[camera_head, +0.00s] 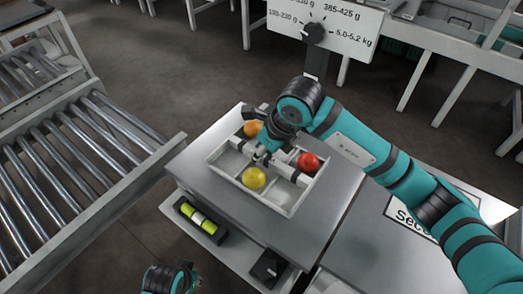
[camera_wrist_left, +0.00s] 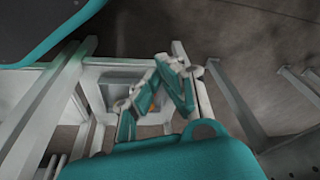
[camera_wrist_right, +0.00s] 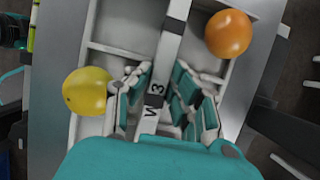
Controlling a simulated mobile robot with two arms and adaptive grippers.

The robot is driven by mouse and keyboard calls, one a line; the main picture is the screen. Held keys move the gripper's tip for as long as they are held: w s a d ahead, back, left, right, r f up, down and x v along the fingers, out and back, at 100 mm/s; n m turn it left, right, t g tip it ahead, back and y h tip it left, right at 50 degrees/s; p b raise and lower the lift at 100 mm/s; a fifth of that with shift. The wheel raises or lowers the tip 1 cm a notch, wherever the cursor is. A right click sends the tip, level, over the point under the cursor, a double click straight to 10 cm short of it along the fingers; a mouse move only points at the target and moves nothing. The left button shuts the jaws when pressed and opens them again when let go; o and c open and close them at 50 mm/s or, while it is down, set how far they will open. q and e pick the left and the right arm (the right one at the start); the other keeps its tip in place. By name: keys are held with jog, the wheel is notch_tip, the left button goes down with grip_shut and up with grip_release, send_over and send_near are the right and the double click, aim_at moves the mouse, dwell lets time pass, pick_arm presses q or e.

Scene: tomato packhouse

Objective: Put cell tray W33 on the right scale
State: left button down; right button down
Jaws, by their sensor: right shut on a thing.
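Cell tray W33 (camera_head: 226,166) is a pale open tray with a middle bar and several cells, in the middle of the head view. It holds a yellow tomato (camera_head: 254,178), a red tomato (camera_head: 308,162) and an orange one (camera_head: 252,129). My right gripper (camera_head: 262,158) is shut on the tray's middle bar (camera_wrist_right: 152,100), where part of the W33 label shows between the fingers. The tray is over a grey steel top (camera_head: 318,205); I cannot tell whether it touches. My left gripper (camera_wrist_left: 160,75) appears shut and empty, away from the tray.
A roller conveyor (camera_head: 80,165) runs along the left. A dial sign with weight ranges (camera_head: 320,28) stands behind the steel top. A second grey top (camera_head: 375,255) with a partly covered label adjoins on the right. A lower shelf holds a yellow-green item (camera_head: 197,215).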

pick_arm(q)
jog(key=shift+w+r, duration=0.1)
jog(key=shift+r, duration=0.35)
pick_arm(e)
jog(key=shift+f, duration=0.1)
pick_arm(q)
jog(key=shift+r, duration=0.35)
pick_arm(e)
jog(key=shift+f, duration=0.1)
jog(key=c, duration=1.1)
grip_release()
pick_arm(q)
jog(key=shift+r, duration=0.2)
pick_arm(e)
jog(key=shift+c, duration=0.3)
